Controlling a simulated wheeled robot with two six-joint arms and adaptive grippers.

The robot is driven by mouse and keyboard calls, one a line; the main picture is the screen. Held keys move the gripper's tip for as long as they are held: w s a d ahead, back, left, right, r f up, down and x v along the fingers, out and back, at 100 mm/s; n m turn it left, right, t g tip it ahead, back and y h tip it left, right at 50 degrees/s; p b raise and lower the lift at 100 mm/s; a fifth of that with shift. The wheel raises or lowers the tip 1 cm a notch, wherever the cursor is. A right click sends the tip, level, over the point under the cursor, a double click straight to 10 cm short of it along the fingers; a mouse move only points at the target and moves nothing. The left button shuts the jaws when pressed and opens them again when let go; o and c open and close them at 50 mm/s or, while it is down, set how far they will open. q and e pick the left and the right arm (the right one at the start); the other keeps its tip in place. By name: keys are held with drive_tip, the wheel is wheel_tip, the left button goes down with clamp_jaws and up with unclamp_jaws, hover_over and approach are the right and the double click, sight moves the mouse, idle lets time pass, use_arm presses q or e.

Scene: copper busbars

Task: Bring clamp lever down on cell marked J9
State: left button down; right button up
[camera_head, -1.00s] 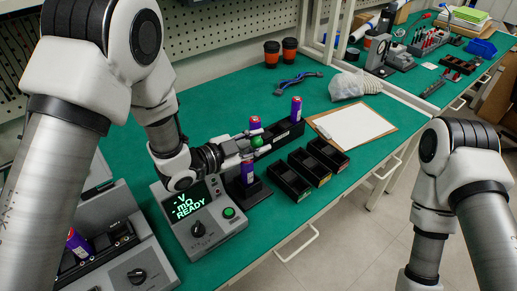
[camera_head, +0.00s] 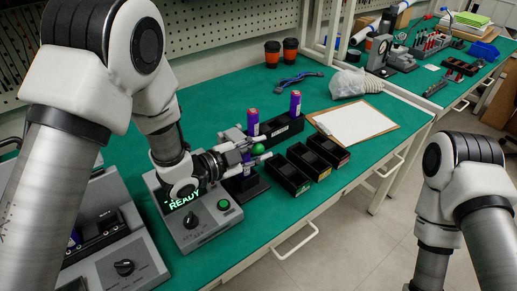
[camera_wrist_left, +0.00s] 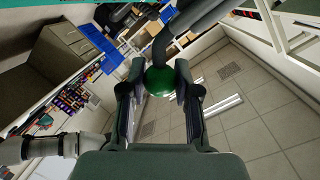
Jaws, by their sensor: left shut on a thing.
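My left gripper (camera_head: 248,152) is shut on the green ball knob (camera_head: 258,149) of the clamp lever, above the black clamp stand (camera_head: 246,187). In the left wrist view the green knob (camera_wrist_left: 160,80) sits between the two fingers (camera_wrist_left: 159,92), with a dark bent lever rod rising from it. A purple cell (camera_head: 247,171) stands in the clamp, mostly hidden by the gripper and lever. No J9 mark can be read. My right arm (camera_head: 455,190) is at the right; its gripper is out of view.
A tester (camera_head: 203,228) showing READY stands left of the clamp. Two purple cells (camera_head: 253,122) (camera_head: 295,103) stand in a black rack (camera_head: 277,130) behind it. Several black bins (camera_head: 305,165) and a clipboard (camera_head: 352,124) lie to the right.

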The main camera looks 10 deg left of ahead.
use_arm(q)
drive_tip(key=shift+s+f, duration=0.1)
drive_tip(key=shift+f, duration=0.1)
drive_tip(key=c, duration=0.8)
unclamp_jaws()
drive_tip(key=v, duration=1.1)
drive_tip(key=shift+s+a+r, duration=0.1)
drive_tip(key=shift+s+a, duration=0.15)
drive_tip(key=shift+a, duration=0.05)
